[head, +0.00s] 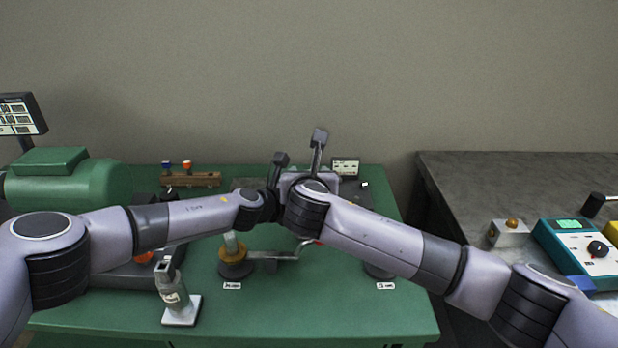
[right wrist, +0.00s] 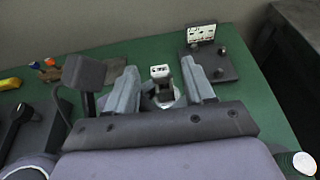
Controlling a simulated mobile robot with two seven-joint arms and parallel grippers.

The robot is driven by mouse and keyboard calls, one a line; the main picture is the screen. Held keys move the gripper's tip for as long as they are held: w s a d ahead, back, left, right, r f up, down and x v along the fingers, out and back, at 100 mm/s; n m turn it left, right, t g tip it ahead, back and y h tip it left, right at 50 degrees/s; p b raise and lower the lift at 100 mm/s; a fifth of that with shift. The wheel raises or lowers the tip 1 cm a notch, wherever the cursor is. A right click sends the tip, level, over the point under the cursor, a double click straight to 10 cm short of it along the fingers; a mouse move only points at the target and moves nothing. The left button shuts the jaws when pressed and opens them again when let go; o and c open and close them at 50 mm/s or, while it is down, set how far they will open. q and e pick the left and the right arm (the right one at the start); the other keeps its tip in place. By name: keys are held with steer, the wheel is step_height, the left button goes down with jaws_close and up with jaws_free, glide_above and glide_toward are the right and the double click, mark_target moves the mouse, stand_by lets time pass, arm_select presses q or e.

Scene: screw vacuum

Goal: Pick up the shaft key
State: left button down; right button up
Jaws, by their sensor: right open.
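My right gripper (right wrist: 162,82) is open, with its two grey fingers spread apart in the right wrist view. Between the fingers is a small upright piece (right wrist: 160,72) with a pale top and dark marks, on a round light base. I cannot tell whether it is the shaft key, or whether a finger touches it.
A dark plate with knobs and a small panel (right wrist: 212,66) stands beyond the right finger. The front right of the bench is clear.

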jaws_close()
steer(key=shift+r, duration=0.1)
step_height(320, 180, up, 10)
stand_by(0.5)
arm_select(q)
steer(key=shift+c, duration=2.1)
jaws_free()
